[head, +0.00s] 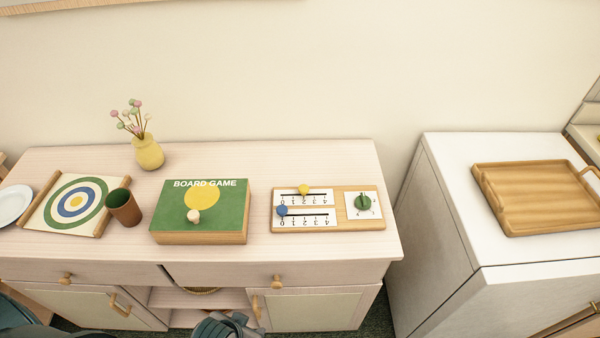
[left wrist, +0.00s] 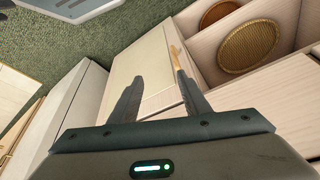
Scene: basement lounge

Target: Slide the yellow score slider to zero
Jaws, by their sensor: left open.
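The score board (head: 378,224) is a wooden panel with white scales, lying on the cabinet top. Its yellow score slider (head: 304,189) sits near the middle of the upper track, away from the 0 at the left end. The blue slider (head: 283,210) sits at the left end of the lower track, by its 0. My left gripper (head: 228,324) is at the bottom edge of the head view, in front of the cabinet and well apart from the board. In the left wrist view its two fingers (left wrist: 160,78) are spread and empty. My right gripper is not in view.
A green dial (head: 363,202) is on the board's right. The board game box (head: 170,205) with a pale piece (head: 193,216) lies left of it. Further left are a brown cup (head: 124,208), a vase (head: 148,153) and a target board (head: 72,203). Drawer knobs (head: 277,281) stick out in front.

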